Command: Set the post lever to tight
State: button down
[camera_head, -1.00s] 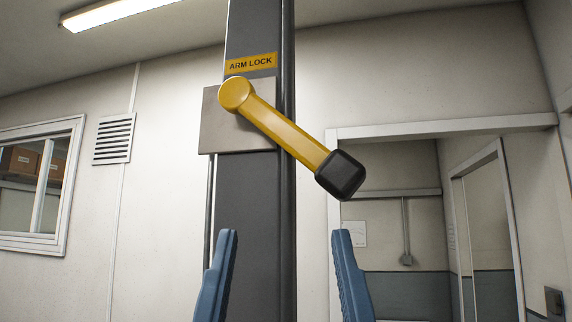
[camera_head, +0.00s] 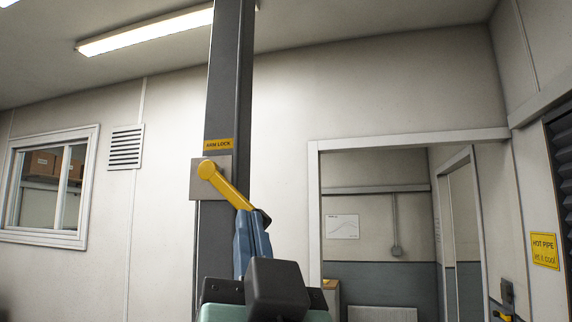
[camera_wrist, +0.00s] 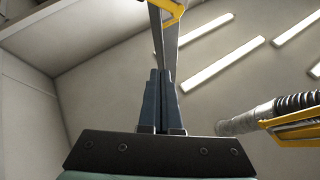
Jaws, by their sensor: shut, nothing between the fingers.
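The yellow post lever (camera_head: 229,189) is mounted on a square plate (camera_head: 195,182) on the dark post (camera_head: 230,90), below a yellow "ARM LOCK" label (camera_head: 218,144). It slants down to the right from its round pivot. Its dark end grip (camera_head: 264,213) is mostly hidden behind my fingertips. My gripper (camera_head: 252,213) has its blue fingers pressed together and points up at the lever's lower end. I cannot tell whether they touch. In the wrist view my shut fingers (camera_wrist: 161,72) point up along the post. No "tight" mark is readable.
A window (camera_head: 50,185) and a vent (camera_head: 126,147) are on the left wall. A doorway (camera_head: 380,220) opens to the right. A "HOT PIPE" sign (camera_head: 544,250) is at far right. A ribbed hose (camera_wrist: 290,105) shows right in the wrist view.

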jog(key=w+a+r+m+g+y+p, duration=0.1)
jog(key=w+a+r+g+y+p, duration=0.1)
jog(key=w+r+g+p, duration=0.55)
jog(key=w+d+r+m+g+h+p, duration=0.2)
jog(key=d+r+m+g+h+p, duration=0.2)
jog(key=d+p, duration=0.4)
jog(key=shift+w+d+r+m+g+p, duration=0.15)
jog(key=shift+w+r+m+g+p, duration=0.35)
jog(key=shift+m, duration=0.6)
